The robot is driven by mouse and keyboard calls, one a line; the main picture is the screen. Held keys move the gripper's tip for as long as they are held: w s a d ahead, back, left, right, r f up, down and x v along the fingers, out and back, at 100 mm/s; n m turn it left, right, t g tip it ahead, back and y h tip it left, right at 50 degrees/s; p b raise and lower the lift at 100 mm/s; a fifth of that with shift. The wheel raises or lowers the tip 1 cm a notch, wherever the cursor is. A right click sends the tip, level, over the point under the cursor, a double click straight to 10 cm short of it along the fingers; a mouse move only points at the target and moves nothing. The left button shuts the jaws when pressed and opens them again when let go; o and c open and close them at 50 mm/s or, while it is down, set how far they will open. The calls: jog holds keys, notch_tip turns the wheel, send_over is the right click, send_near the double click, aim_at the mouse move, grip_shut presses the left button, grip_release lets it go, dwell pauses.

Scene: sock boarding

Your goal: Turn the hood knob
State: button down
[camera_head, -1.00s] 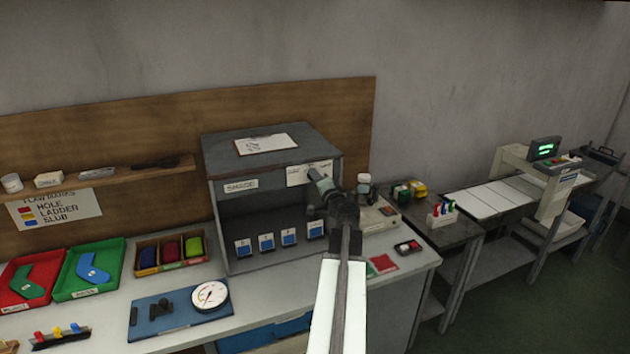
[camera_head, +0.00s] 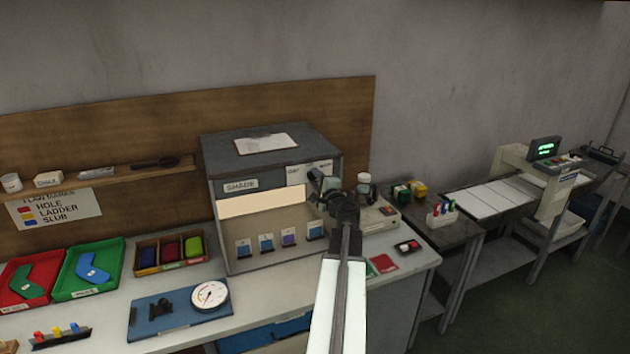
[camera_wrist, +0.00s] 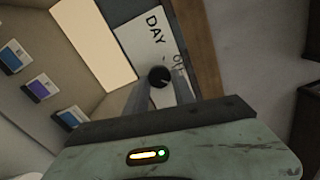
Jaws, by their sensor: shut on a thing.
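The shade hood (camera_head: 272,158) is a grey box on the bench, labelled SHADE, with a lit cream panel (camera_head: 262,201) inside. The hood knob (camera_wrist: 159,76) is round and dark, on a white plate (camera_wrist: 150,35) reading DAY and another, partly hidden word in the wrist view. My gripper (camera_wrist: 160,88) has its two fingers shut on the knob, one on each side. In the head view my gripper (camera_head: 322,186) is at the hood's right front edge and hides the knob.
Several blue and violet sample cards (camera_head: 266,243) stand in the hood. A blue board with a dial gauge (camera_head: 209,295) lies on the bench in front. A beige device (camera_head: 378,213) stands right of the hood, near a red card (camera_head: 384,263).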

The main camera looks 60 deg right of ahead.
dwell(0.3)
jog(key=c, duration=1.1)
grip_release()
jog(key=shift+w, duration=0.1)
jog(key=v, duration=0.8)
jog(key=shift+w, duration=0.1)
